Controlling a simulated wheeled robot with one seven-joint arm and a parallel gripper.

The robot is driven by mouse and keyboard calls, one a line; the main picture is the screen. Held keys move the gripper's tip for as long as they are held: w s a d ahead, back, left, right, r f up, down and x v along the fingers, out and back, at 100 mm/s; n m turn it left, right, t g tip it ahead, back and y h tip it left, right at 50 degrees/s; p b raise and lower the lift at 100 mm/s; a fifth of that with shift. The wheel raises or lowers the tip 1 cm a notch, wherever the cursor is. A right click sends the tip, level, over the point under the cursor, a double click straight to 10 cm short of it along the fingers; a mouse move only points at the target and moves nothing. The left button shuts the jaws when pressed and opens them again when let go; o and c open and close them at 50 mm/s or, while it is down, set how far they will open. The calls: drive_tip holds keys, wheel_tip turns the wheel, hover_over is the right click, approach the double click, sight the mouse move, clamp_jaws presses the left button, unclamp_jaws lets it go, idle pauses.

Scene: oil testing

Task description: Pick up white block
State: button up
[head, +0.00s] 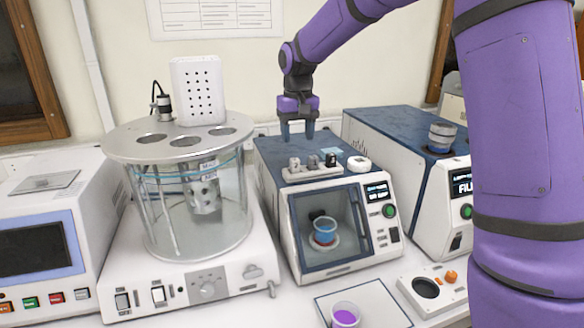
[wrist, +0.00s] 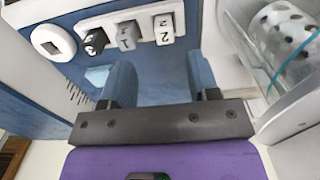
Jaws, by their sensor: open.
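The white block (head: 294,164) stands in a pale rack (head: 313,174) at the front of the middle machine's blue top. It is the leftmost block in the head view. In the wrist view the white block (wrist: 164,28) carries a dark mark like a 2. My gripper (head: 297,137) points down over the blue top, behind the rack. In the wrist view my gripper (wrist: 158,64) is open and empty, with the white block beyond the gap between its blue fingers, apart from them.
A grey block (head: 313,162) and a black block (head: 331,160) share the rack, close beside the white block. A white rounded piece (head: 359,163) lies right of the rack. A glass bath (head: 175,215) with a tall white perforated part (head: 197,90) stands left. Another machine (head: 405,150) stands right.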

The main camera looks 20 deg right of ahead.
sight(295, 159)
wheel_tip(295, 159, down, 3)
drive_tip(key=shift+r, duration=0.1)
drive_tip(key=shift+w+a+f, duration=0.15)
drive_tip(key=shift+f, duration=1.2)
drive_tip(key=shift+w+a+f, duration=0.1)
drive_tip(key=shift+w+f, duration=0.05)
drive_tip(key=shift+f, duration=1.2)
drive_tip(key=c, duration=1)
